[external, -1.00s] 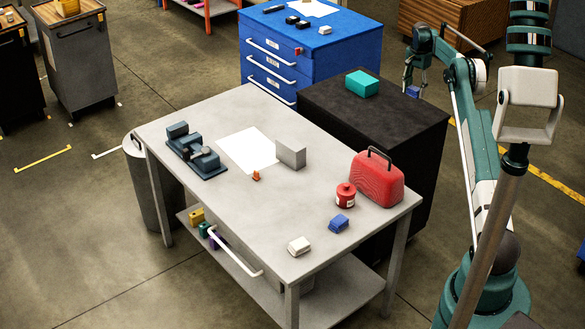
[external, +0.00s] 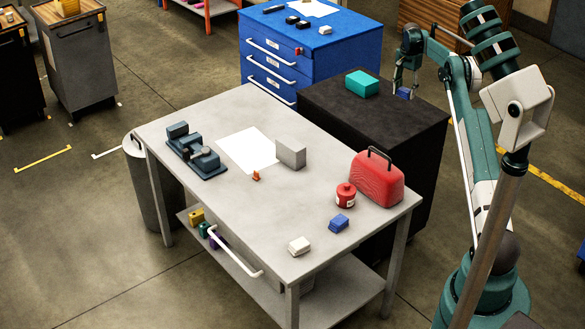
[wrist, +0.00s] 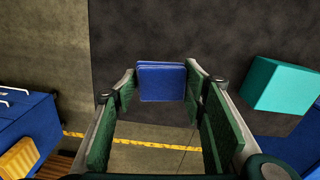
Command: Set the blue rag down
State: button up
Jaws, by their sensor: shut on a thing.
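A blue rag (external: 404,93), a small folded block, is held between the fingers of my gripper (external: 406,82) near the far right edge of the black cabinet's top (external: 385,118). In the wrist view the blue rag (wrist: 161,82) sits between the fingertips of my gripper (wrist: 160,95), with a finger on each side. It overlaps the edge of the dark top there. I cannot tell whether the rag touches the top or hangs just above it.
A teal box (external: 362,83) stands on the black top, left of the rag. Bare black surface lies in front. The grey workbench (external: 290,210) holds a red toolbox (external: 377,180), a red can (external: 346,196), another blue folded piece (external: 339,223) and a white one (external: 299,245).

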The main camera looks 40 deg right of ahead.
jog(key=w+a+f+n+b, duration=0.1)
jog(key=w+a+n, duration=0.15)
jog(key=a, duration=1.35)
jog(key=w+a+f+n, duration=0.1)
jog(key=w+a+n, duration=0.15)
jog(key=a, duration=1.25)
jog(key=w+a+n+b, duration=0.1)
jog(key=w+a+n, duration=0.15)
jog(key=a, duration=1.35)
jog(key=n, duration=0.9)
send_over(269, 218)
notch_tip(269, 218, down, 4)
jog(key=shift+r+b, duration=0.25)
jog(key=shift+b, duration=0.2)
jog(key=shift+f, duration=0.1)
jog(key=shift+f+b, duration=0.3)
jog(key=shift+f, duration=2.75)
jog(key=shift+f, duration=1.85)
jog(key=shift+f+b, duration=0.2)
jog(key=shift+b, duration=0.15)
